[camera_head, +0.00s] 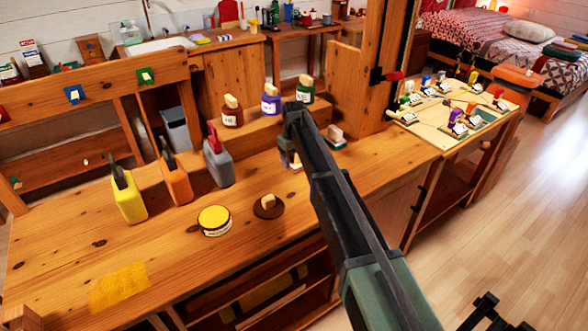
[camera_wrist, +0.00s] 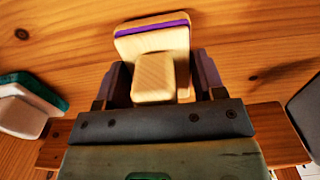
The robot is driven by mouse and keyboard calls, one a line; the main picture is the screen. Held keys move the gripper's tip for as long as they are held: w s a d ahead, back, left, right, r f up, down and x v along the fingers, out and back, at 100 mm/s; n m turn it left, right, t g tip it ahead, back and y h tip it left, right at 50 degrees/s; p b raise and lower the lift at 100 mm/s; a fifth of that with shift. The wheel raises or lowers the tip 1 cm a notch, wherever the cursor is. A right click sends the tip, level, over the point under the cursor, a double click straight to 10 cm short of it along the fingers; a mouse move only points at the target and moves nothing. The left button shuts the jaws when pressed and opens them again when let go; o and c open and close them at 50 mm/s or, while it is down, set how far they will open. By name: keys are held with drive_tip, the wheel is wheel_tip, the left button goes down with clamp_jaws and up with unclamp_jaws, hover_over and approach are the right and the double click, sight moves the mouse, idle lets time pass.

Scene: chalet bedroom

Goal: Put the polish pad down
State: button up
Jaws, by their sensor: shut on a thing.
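The polish pad (camera_wrist: 152,42) is a pale wooden block with a purple strip along its far edge and a raised block-shaped grip. In the wrist view my gripper (camera_wrist: 153,85) is shut on it, with one dark finger on each side of the grip. In the head view my gripper (camera_head: 290,155) is over the back part of the wooden workbench (camera_head: 170,245), in front of the raised shelf. My arm hides most of the pad there. I cannot tell whether the pad touches the bench.
A white pad with a green layer (camera_wrist: 30,105) lies close by; it also shows in the head view (camera_head: 335,136). Jars (camera_head: 231,112) stand on the shelf. A grey bottle (camera_head: 217,163), a yellow tin (camera_head: 214,220) and a brown disc (camera_head: 268,207) stand left. The front bench is mostly clear.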

drive_tip(key=shift+p, duration=0.3)
drive_tip(key=shift+f, duration=0.25)
drive_tip(key=o, duration=0.9)
drive_tip(key=shift+c, duration=0.2)
wheel_tip(320, 180, up, 13)
drive_tip(key=p, duration=1.2)
drive_tip(key=shift+f, duration=0.25)
